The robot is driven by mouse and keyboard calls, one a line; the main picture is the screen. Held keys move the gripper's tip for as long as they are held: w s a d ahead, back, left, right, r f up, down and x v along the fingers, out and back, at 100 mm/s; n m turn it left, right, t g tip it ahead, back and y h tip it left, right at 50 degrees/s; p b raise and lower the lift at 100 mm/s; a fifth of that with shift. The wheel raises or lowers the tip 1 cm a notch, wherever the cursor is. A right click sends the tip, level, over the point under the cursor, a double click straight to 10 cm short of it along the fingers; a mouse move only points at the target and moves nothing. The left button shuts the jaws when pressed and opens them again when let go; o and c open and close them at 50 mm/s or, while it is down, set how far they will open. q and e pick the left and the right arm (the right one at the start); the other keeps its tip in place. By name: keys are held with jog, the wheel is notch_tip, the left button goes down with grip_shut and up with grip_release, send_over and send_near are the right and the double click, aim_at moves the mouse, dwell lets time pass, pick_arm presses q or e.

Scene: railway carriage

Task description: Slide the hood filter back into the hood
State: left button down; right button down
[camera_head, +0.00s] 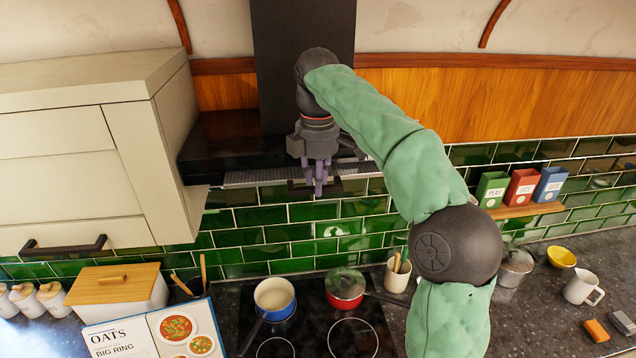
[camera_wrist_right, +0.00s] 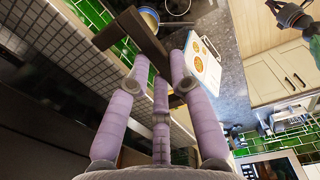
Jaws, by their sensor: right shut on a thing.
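The hood filter (camera_head: 250,179) is a flat grey mesh panel whose front edge shows along the underside of the black hood (camera_head: 222,143). It looks lodged in or against the hood; how far in is hidden. In the right wrist view, the filter (camera_wrist_right: 82,68) runs along the left side, with a dark bar handle (camera_wrist_right: 112,35) standing off it. My right gripper (camera_head: 318,188) is below the hood front, its purple fingers shut on the handle. In the right wrist view, the fingers (camera_wrist_right: 153,75) close around the bar.
A cream wall cabinet (camera_head: 60,185) stands close left of the hood. Below are a blue pot (camera_head: 274,297) and a red pot (camera_head: 345,287) on the hob (camera_head: 300,335). A shelf with several boxes (camera_head: 523,187) is at right. Green tiled wall lies behind.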

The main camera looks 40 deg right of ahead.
jog(key=shift+w, duration=0.1)
jog(key=c, duration=1)
grip_release()
jog(key=shift+c, duration=0.2)
